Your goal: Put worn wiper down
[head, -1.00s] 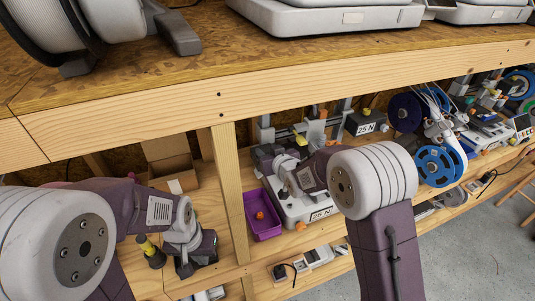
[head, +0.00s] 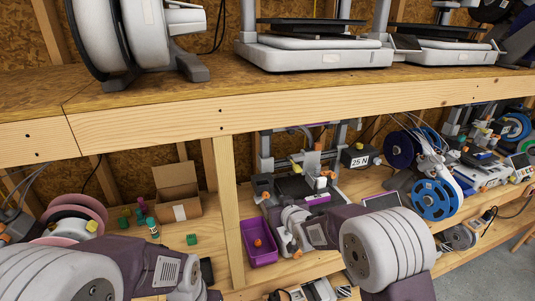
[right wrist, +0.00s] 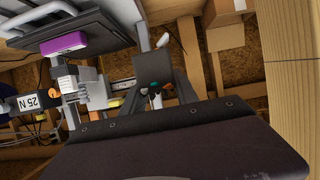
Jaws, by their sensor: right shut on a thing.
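My right gripper (head: 289,238) is low over the lower shelf, between the purple bin and the printer with the purple-fronted bed. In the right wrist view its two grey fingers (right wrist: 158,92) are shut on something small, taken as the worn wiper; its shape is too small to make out. The purple bin (head: 262,258) stands just left of this gripper and has a small orange piece (head: 258,243) in it. My left arm comes in at the lower left; its gripper is below the picture edge.
An open cardboard box (head: 176,193) and small green pieces (head: 191,239) sit on the shelf, left of a wooden post (head: 227,205). The upper bench edge (head: 290,105) runs overhead.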

